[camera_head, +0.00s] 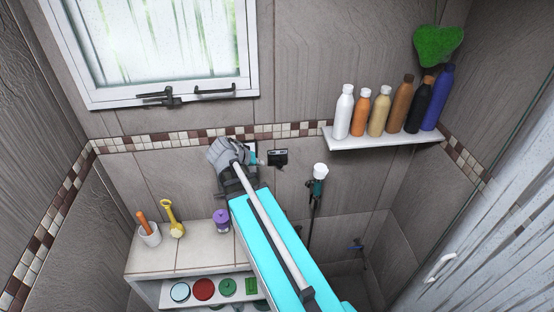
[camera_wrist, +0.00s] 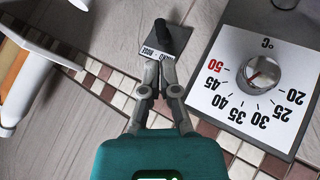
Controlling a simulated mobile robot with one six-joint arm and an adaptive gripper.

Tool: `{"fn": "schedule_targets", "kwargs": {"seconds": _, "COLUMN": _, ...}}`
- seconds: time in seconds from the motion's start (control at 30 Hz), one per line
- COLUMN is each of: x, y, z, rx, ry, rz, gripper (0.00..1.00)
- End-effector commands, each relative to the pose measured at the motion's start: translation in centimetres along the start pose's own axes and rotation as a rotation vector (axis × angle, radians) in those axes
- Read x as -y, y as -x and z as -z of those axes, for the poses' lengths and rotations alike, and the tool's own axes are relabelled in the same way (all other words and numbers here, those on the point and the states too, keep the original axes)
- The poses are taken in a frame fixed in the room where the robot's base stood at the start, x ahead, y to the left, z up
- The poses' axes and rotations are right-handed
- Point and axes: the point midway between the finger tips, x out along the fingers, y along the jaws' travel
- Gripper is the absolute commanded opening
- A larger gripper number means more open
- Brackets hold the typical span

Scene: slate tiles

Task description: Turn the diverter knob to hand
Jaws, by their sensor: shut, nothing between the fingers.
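The diverter is a dark plate (camera_head: 277,158) on the tiled wall, right of my gripper in the head view. I cannot tell for sure which label the knob points to. My gripper (camera_wrist: 159,72) is shut and empty, its fingertips at the lettered edge of the plate, close to the knob. Whether they touch it is unclear. In the head view my gripper (camera_head: 262,161) is small and partly hidden by my arm.
A temperature dial (camera_wrist: 263,73) on a white panel sits close beside my gripper. A hand shower (camera_head: 319,178) hangs right of the diverter. A shelf (camera_head: 385,141) with several bottles is above right. A ledge (camera_head: 180,258) with a cup, yellow scoop and purple jar is below left.

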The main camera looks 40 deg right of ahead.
Motion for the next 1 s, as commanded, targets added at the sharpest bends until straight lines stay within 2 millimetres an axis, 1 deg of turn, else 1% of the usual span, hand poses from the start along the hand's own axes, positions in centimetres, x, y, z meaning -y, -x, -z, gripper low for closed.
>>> {"fn": "schedule_targets", "kwargs": {"seconds": 0.03, "x": -0.4, "y": -0.8, "z": -0.4, "rx": 0.033, "ry": -0.041, "rz": 0.021, "gripper": 0.0}}
{"fn": "schedule_targets", "kwargs": {"seconds": 0.2, "x": -1.2, "y": -3.4, "z": -2.0, "rx": 0.166, "ry": -0.219, "rz": 0.118, "gripper": 0.0}}
{"fn": "schedule_targets", "kwargs": {"seconds": 0.5, "x": -2.7, "y": -6.7, "z": -4.2, "rx": 0.412, "ry": -0.57, "rz": 0.296, "gripper": 0.0}}
{"fn": "schedule_targets", "kwargs": {"seconds": 0.73, "x": -3.9, "y": -8.2, "z": -4.9, "rx": 0.595, "ry": -0.845, "rz": 0.429, "gripper": 0.0}}
{"fn": "schedule_targets", "kwargs": {"seconds": 1.0, "x": -6.1, "y": -9.0, "z": -4.6, "rx": 0.802, "ry": -1.166, "rz": 0.592, "gripper": 0.0}}
